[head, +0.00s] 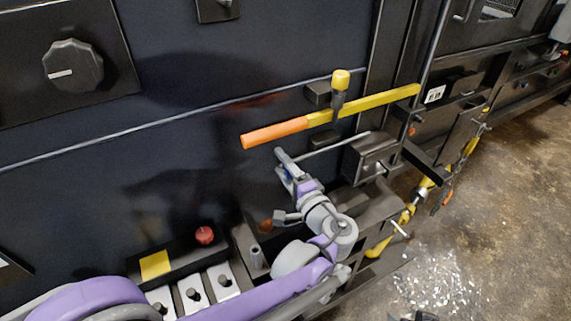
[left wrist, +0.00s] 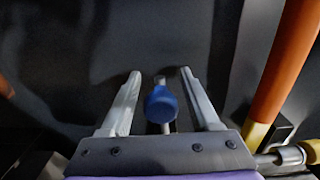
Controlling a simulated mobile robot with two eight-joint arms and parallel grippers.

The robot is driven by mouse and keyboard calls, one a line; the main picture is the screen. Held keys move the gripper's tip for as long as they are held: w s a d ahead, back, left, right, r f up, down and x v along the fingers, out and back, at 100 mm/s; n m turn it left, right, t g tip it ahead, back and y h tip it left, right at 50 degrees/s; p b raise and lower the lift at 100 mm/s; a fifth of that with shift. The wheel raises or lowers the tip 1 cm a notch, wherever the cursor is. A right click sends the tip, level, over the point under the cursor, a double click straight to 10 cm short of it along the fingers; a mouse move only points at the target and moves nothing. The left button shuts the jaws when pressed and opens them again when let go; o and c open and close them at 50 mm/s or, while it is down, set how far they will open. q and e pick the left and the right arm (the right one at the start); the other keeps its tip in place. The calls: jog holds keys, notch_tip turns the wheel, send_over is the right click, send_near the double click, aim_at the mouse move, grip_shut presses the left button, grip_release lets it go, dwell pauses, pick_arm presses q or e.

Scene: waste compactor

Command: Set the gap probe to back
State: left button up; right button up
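A blue round knob (left wrist: 161,104) on a short stem, which may be the gap probe's handle, stands between the fingers of my left gripper (left wrist: 160,82) in the left wrist view. Dark gaps show on both sides of the knob, so the fingers are open around it and appear not to touch it. In the head view my left gripper (head: 285,163) is beside the dark machine panel, below the orange lever end. Only a small speck of blue shows there, and the fingers hide most of the knob.
A long lever with an orange grip (head: 275,133) and a yellow bar (head: 385,101) runs just above my left gripper. A yellow-topped handle (head: 340,80) stands by it. A thin metal rod (head: 335,145) and a dark box (head: 372,157) are to the right.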

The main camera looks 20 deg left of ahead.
pick_arm(q)
jog(key=shift+d, duration=0.2)
jog(key=shift+s+d, duration=0.2)
jog(key=shift+d, duration=0.05)
jog(key=b+v, duration=0.1)
jog(key=v, duration=0.9)
jog(key=shift+a, duration=0.1)
